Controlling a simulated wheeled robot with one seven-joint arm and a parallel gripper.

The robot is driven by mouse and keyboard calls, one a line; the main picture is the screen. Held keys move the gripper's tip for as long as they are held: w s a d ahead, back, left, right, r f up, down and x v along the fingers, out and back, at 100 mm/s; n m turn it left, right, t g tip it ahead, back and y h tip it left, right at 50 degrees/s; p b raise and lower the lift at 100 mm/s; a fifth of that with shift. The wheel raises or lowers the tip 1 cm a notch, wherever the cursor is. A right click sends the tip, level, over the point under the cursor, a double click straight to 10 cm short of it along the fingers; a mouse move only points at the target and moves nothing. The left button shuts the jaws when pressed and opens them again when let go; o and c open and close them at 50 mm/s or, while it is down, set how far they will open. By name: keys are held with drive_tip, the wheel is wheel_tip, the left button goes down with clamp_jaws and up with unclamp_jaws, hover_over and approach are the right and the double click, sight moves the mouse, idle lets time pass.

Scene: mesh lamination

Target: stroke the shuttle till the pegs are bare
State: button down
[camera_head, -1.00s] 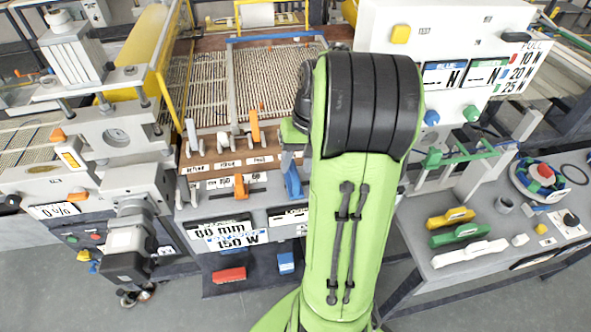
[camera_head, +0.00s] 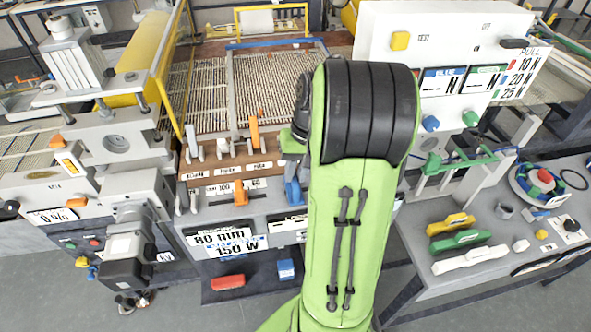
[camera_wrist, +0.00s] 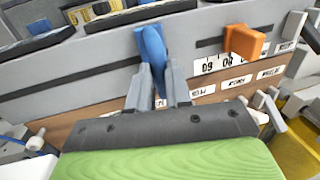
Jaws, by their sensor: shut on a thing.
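A blue handle (camera_wrist: 152,45) stands up from the front panel of the bench in the wrist view. The grey fingers of my gripper (camera_wrist: 158,88) are on either side of its lower part, shut on it. In the head view the blue handle (camera_head: 292,190) shows just left of my green arm, which hides most of the gripper. Behind it lies a wide mesh bed (camera_head: 275,85) with rows of small dots; I cannot tell whether these are the pegs. I cannot tell for sure which part is the shuttle.
An orange slider (camera_wrist: 245,42) sits beside a numbered scale, right of the blue handle in the wrist view. An upright orange lever (camera_head: 255,133) and grey levers stand on the brown strip. A white control box (camera_head: 440,40) and a side table (camera_head: 500,230) are at the right.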

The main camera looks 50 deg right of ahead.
drive_tip(key=s+d, duration=0.2)
drive_tip(key=s+d+p, duration=0.1)
drive_tip(key=d, duration=0.2)
drive_tip(key=s+d+p, duration=0.1)
drive_tip(key=s+d, duration=0.1)
drive_tip(key=d, duration=0.1)
drive_tip(key=shift+s+d, duration=0.15)
drive_tip(key=shift+s, duration=0.2)
drive_tip(key=c, duration=1.1)
unclamp_jaws()
drive_tip(key=shift+o, duration=0.2)
wheel_tip(320, 180, up, 16)
drive_tip(key=s+d+p, duration=0.1)
drive_tip(key=d+p, duration=0.1)
drive_tip(key=p, duration=0.4)
drive_tip(key=shift+s+d+f, duration=0.2)
drive_tip(key=shift+s, duration=0.1)
